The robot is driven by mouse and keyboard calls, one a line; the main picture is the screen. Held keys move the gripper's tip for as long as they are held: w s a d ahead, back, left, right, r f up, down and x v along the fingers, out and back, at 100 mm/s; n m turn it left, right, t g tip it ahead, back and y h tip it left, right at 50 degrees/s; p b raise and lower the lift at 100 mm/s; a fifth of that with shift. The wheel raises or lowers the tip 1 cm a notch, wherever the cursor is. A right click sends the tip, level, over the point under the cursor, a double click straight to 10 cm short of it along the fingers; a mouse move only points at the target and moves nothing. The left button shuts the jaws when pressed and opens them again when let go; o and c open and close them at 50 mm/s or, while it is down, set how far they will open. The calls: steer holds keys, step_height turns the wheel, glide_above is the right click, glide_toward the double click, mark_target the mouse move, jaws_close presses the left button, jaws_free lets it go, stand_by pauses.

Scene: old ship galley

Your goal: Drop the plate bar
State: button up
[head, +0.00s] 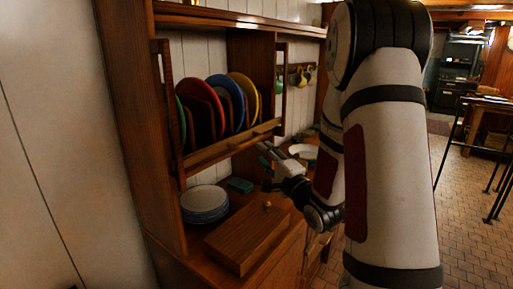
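The plate bar (218,152) is a wooden rail across the front of the plate rack. It runs in front of the lower part of several standing plates (242,93), which are blue, yellow, red, brown and green. My gripper (264,156) is just below and in front of the bar's right end, seen small from behind. Whether it touches the bar cannot be told. The spread of its fingers is too small and dark to read. My arm covers the area to the right of the rack.
Below the rack, a stack of pale plates (205,203) stands on the counter beside a wooden box (246,236) with a small knob. A dark green item (240,185) lies behind the box. A white dish (303,151) is behind my gripper. Mugs (297,77) hang further back.

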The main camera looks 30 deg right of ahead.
steer(key=shift+s+a+f, duration=0.1)
steer(key=shift+s+f, duration=0.1)
steer(key=shift+s, duration=0.9)
steer(key=shift+s+a+f, duration=0.1)
steer(key=shift+s+f, duration=0.1)
steer(key=shift+s, duration=0.85)
steer(key=shift+d, duration=0.1)
steer(key=a+r+n+g+h, duration=0.2)
steer(key=a+r+n+g, duration=0.1)
steer(key=a+n+g, duration=0.5)
steer(key=s+a+n+g+y, duration=0.1)
steer(key=s+a+n+g, duration=0.2)
steer(key=s, duration=0.9)
steer(key=s+a+n+g+y, duration=0.2)
steer(key=s+a+n+g, duration=0.1)
steer(key=s+a+n, duration=0.5)
steer(key=s+a, duration=0.2)
steer(key=s, duration=0.2)
steer(key=shift+g, duration=0.4)
steer(key=shift+w, duration=0.1)
